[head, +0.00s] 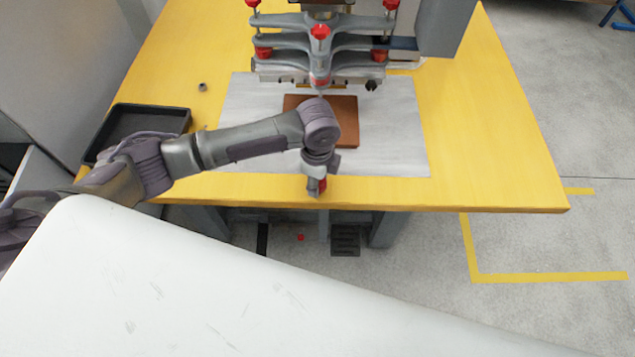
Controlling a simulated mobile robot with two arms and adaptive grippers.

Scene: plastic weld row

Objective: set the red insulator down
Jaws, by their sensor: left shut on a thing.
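My left gripper (316,187) reaches over the yellow table and points down near its front edge. It is shut on the red insulator (323,187). Only a small red part of the insulator shows between the fingers; the rest is hidden. I cannot tell whether the insulator touches the table. My right gripper is not in view.
The yellow table (490,130) bears a grey plate (400,140) with a brown board (346,125) under a press (335,40) with red knobs. A black tray (128,122) and a small dark part (202,87) are at left. The table's right side is clear.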

